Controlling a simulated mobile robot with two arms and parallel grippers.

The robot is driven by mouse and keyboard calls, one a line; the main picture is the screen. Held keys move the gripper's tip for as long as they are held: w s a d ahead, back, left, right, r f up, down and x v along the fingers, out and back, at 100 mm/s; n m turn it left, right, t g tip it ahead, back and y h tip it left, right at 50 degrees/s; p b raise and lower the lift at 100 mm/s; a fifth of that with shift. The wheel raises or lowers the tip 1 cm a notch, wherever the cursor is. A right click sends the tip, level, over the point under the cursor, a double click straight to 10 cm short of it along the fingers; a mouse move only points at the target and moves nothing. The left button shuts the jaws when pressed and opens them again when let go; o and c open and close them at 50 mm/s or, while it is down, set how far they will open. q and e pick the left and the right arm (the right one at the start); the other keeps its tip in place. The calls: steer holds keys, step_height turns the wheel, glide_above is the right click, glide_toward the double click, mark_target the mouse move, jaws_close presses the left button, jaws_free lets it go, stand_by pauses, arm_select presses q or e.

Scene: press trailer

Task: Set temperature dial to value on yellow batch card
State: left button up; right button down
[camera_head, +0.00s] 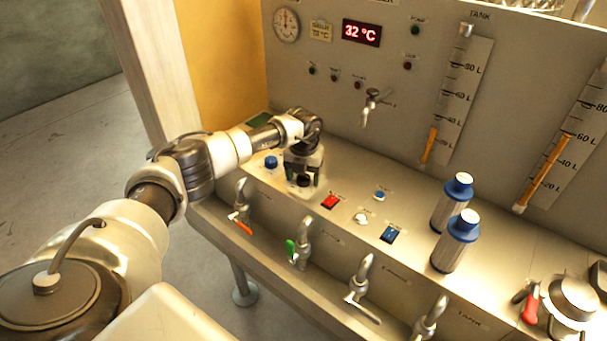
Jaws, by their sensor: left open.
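The yellow batch card (321,30) is on the back panel; its small print is too blurred to read surely, perhaps 72 °C. The red display (361,32) beside it reads 32 °C. My left gripper (304,178) points down over the left end of the sloped console, with its jaws open. A dark round knob (304,181), probably the temperature dial, shows between or just below the fingers. The gripper hides much of it, and I cannot tell whether the fingers touch it. My right gripper is not in view.
A blue knob (271,162) sits left of the gripper, and a red switch (332,202) to its right. Several taps line the console front. A panel tap (374,106) juts out behind. Two blue-capped bottles (446,242) stand at right, with a red-handled metal pot (571,300) beyond.

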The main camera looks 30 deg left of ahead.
arm_select(q)
steer(key=c, duration=0.9)
steer(key=m+b, duration=0.2)
steer(key=m, duration=0.1)
steer(key=shift+f+m+b, duration=0.15)
steer(key=shift+m+b, duration=0.25)
steer(key=m+b, duration=0.2)
steer(key=m, duration=0.2)
steer(key=shift+m+b, duration=0.3)
steer(key=m+b, duration=0.2)
steer(key=m, duration=0.2)
steer(key=m+b, duration=0.1)
steer(key=m, duration=0.4)
steer(key=shift+r+b, duration=0.2)
steer(key=shift+b, duration=0.1)
steer(key=shift+m, duration=0.3)
